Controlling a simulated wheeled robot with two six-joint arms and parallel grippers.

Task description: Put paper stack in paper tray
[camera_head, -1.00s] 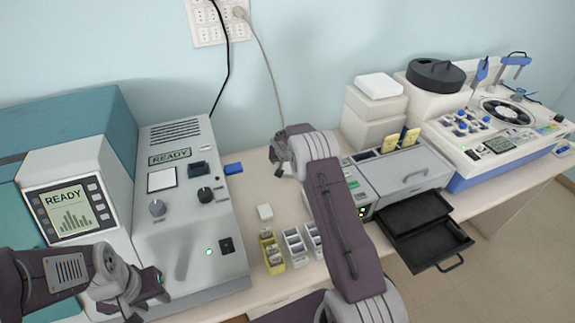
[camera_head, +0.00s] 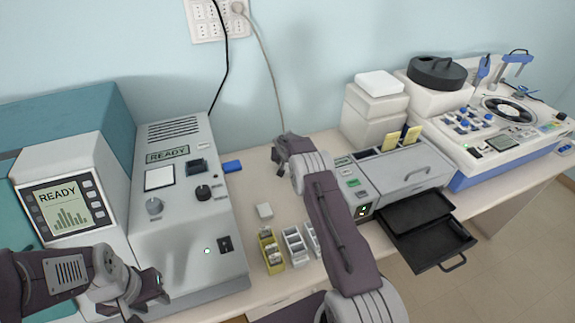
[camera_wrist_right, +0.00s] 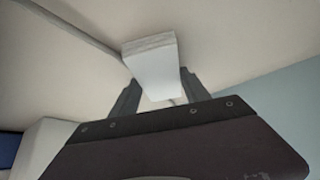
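The black paper tray (camera_head: 428,246) sticks out, open, at the front of the grey machine. My left gripper (camera_head: 150,297) looks open and empty in front of the left console.
A yellow rack (camera_head: 270,252) and white racks (camera_head: 297,248) stand near the table's front edge. A blue block (camera_head: 232,167) lies by the console (camera_head: 190,220). White boxes with a white slab (camera_head: 378,84) on top stand behind the grey machine (camera_head: 405,178).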

